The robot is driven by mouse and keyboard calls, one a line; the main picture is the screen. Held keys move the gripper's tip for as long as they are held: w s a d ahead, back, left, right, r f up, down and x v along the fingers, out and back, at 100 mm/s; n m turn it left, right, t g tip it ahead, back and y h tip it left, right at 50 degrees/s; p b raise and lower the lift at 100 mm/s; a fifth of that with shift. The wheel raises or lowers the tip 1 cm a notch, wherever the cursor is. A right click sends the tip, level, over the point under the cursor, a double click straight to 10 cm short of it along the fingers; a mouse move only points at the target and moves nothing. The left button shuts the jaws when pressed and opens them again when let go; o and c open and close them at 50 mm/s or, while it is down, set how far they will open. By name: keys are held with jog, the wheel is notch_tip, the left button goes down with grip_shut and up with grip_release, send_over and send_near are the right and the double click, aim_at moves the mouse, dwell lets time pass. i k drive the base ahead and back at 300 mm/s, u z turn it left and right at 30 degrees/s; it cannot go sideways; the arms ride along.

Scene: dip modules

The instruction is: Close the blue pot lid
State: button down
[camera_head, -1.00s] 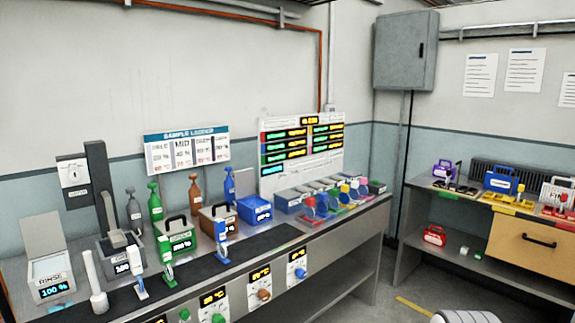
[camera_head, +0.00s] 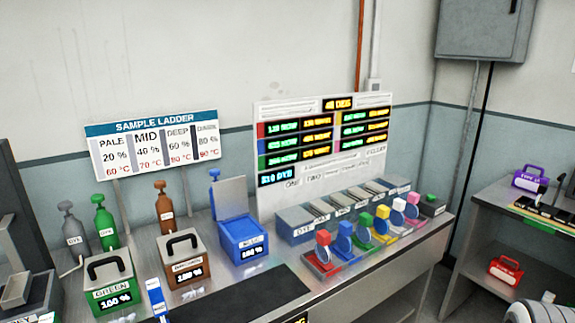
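The blue pot (camera_head: 243,244) stands on the metal bench near the middle of the head view. Its front display reads 100 %. Its lid (camera_head: 229,197) is a grey-looking flat panel standing raised at the back of the pot, so the pot is open. A blue bottle stands partly hidden behind the lid. My gripper is not in view.
The brown pot (camera_head: 184,262) and green pot (camera_head: 112,283), each with a black handle, stand to the left with their lids down. A row of coloured clamps (camera_head: 362,240) and grey boxes lies to the right. A dark mat (camera_head: 235,297) lies in front.

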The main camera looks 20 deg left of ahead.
aim_at(230, 195)
jog(key=u, duration=0.8)
jog(key=i, duration=1.35)
jog(key=u, duration=0.95)
jog(key=k, duration=0.65)
jog(key=u, duration=0.2)
jog(key=i, duration=0.7)
jog(key=z, duration=0.15)
